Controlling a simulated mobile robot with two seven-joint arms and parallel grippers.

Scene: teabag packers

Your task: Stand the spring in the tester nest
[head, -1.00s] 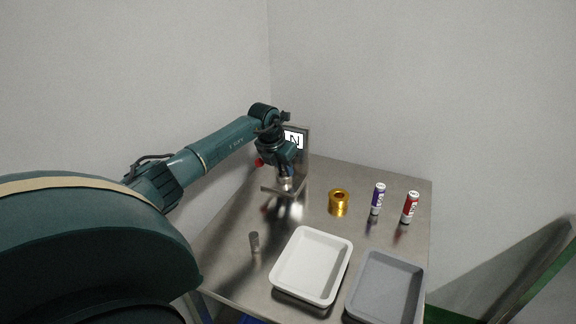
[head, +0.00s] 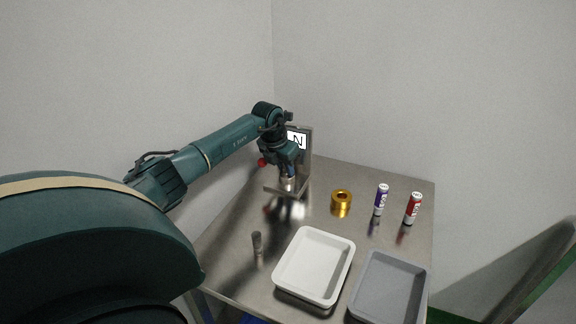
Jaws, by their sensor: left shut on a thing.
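The tester (head: 305,160) stands at the back left of the table, a grey upright with a white plate marked N and a small base plate (head: 272,188). My left gripper (head: 288,180) points down over this base, in front of the upright. It is shut on the spring, which is small and mostly hidden by the fingers. I cannot tell whether the spring touches the nest, which is also hidden. My right gripper is out of view.
A red knob (head: 262,162) shows left of the tester. A brass ring-shaped part (head: 341,198), a purple tube (head: 381,197) and a red tube (head: 413,208) stand to the right. A small grey cylinder (head: 257,242), a white tray (head: 283,284) and a grey tray (head: 358,290) are nearer.

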